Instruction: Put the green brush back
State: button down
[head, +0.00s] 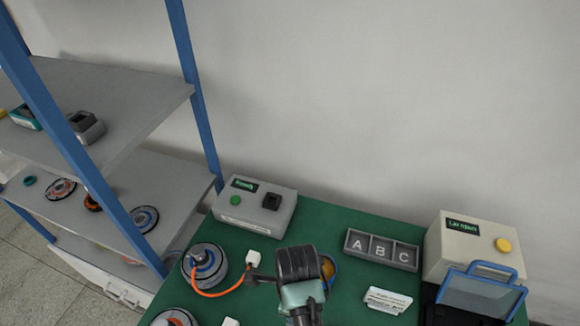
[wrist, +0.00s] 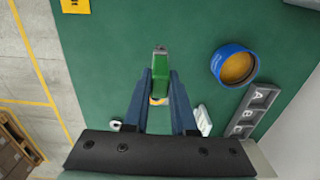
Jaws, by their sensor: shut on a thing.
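The green brush (wrist: 160,70) is held between the two dark blue fingers of my gripper (wrist: 161,84) in the wrist view. Its green body points up the picture, with a grey piece at its upper end. A yellow-orange bit shows below it between the fingers; I cannot tell what it is. In the head view my gripper (head: 300,272) is over the green bench (head: 335,222), and the brush is hidden there. I cannot tell how high the brush is above the bench.
A blue-rimmed round container with orange-yellow contents (wrist: 235,66) stands close right of the brush. A grey tray marked A, B, C (head: 382,248) lies farther right. Control boxes (head: 254,204) line the back. A shelf rack (head: 95,100) stands left.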

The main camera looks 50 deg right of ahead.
jog(key=shift+f, duration=2.95)
jog(key=shift+f, duration=0.1)
jog(key=c, duration=0.7)
grip_release()
jog(key=shift+c, duration=0.2)
notch_tip(320, 180, up, 12)
jog(key=shift+r, duration=0.15)
